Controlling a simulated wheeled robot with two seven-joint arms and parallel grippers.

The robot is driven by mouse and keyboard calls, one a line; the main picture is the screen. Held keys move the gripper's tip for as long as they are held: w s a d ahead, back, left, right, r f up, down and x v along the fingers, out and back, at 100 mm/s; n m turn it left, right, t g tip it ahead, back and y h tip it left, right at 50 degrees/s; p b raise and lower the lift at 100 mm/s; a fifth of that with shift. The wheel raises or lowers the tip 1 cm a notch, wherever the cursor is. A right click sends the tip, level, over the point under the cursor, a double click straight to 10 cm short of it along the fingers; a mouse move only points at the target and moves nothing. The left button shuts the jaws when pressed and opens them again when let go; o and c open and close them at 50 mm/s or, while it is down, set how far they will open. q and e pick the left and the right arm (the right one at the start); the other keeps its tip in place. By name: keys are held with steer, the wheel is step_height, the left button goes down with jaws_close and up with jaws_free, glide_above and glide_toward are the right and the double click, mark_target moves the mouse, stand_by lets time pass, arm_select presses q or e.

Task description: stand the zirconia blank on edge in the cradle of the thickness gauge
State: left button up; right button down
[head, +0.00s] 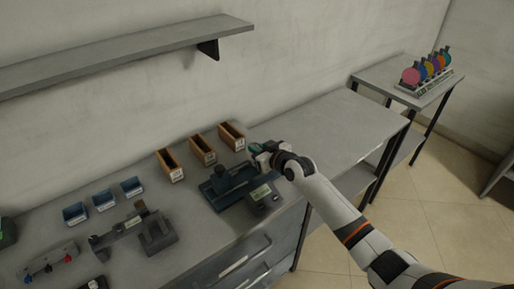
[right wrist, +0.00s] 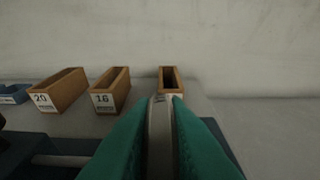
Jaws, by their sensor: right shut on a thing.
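My right gripper (head: 257,149) is at the right end of the long bench, above the far right side of a dark blue device with a grey display box, which looks like the thickness gauge (head: 225,183). In the right wrist view the two teal fingers of the right gripper (right wrist: 161,140) are shut on a pale grey disc seen edge-on, the zirconia blank (right wrist: 160,125). The blank stands upright between the fingers. In the head view the blank cannot be made out, and the cradle is not clear. My left gripper is not in view.
Three wooden bins stand behind the gauge, the nearest bin (head: 231,136) close to my gripper. Blue trays (head: 104,200) and a grey device (head: 156,233) lie to the left. A side table (head: 385,84) holds a rack of coloured discs (head: 427,75). The bench right of the gripper is clear.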

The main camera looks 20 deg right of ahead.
steer(key=shift+f, duration=0.25)
steer(key=c, duration=1.3)
jaws_free()
